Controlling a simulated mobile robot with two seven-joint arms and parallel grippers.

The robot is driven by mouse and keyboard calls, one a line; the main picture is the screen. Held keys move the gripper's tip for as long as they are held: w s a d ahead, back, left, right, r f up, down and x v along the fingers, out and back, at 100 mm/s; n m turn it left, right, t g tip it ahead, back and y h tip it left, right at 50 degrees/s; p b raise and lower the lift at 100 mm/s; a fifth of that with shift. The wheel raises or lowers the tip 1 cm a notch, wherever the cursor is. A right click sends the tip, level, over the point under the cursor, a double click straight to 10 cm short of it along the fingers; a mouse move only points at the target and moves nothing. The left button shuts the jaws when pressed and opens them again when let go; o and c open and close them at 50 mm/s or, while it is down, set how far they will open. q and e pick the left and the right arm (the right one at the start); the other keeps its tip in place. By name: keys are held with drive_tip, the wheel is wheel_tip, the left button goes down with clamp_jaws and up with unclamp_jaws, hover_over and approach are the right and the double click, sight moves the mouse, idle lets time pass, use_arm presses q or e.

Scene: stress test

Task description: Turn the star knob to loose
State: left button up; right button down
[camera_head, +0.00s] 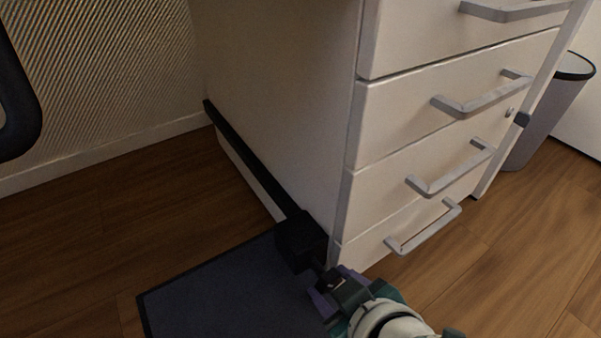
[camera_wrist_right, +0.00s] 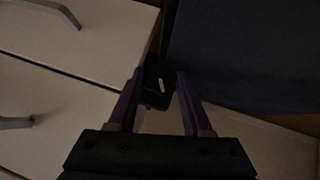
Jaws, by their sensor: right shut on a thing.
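The star knob (camera_wrist_right: 155,97) is a small dark piece with a short white mark on it, seen between the fingers in the right wrist view. It sits at the black block (camera_head: 298,241) at the front end of a black bar by the cabinet's lower corner. My right gripper (camera_head: 331,284) comes from the bottom of the head view and is shut on the knob, its purple fingers (camera_wrist_right: 158,90) on either side. The fingers and the dim light hide most of the knob's outline. My left gripper is not in view.
A pale drawer cabinet (camera_head: 280,90) with grey handles (camera_head: 485,100) stands right beside the right gripper. A dark blue mat (camera_head: 225,295) lies on the wooden floor below. A grey bin (camera_head: 545,115) stands at the far right. A black curved part (camera_head: 18,100) shows at the left edge.

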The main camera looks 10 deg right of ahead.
drive_tip(key=shift+f+h, duration=0.1)
drive_tip(key=shift+h, duration=0.2)
drive_tip(key=shift+c, duration=1.6)
unclamp_jaws()
drive_tip(key=p+v, duration=0.6)
drive_tip(key=v, duration=0.4)
